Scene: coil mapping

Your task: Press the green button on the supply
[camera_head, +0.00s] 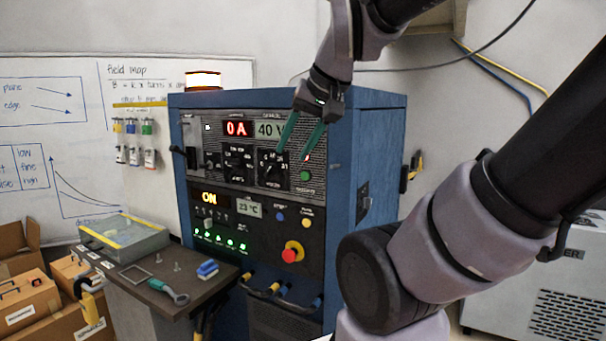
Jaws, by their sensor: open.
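The supply is a blue cabinet (345,165) with a dark front panel and lit displays reading "0 A", "40 V", "ON" and "23 °C". A small round green button (305,176) sits at the right of the upper panel, beside a black knob (271,168). My gripper (291,156) hangs from the upper right in front of this panel. Its two teal fingers are spread open, with nothing between them. In the picture the fingertips lie just above the green button, which stays visible. I cannot tell how far they are from the panel.
A red emergency stop (290,254) on a yellow base sits lower on the panel. Cables plug in below it. A dark side shelf (143,290) carries a clear-sided box (125,238) and tools. An orange lamp (204,80) stands on top; cardboard boxes (30,300) lie at left.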

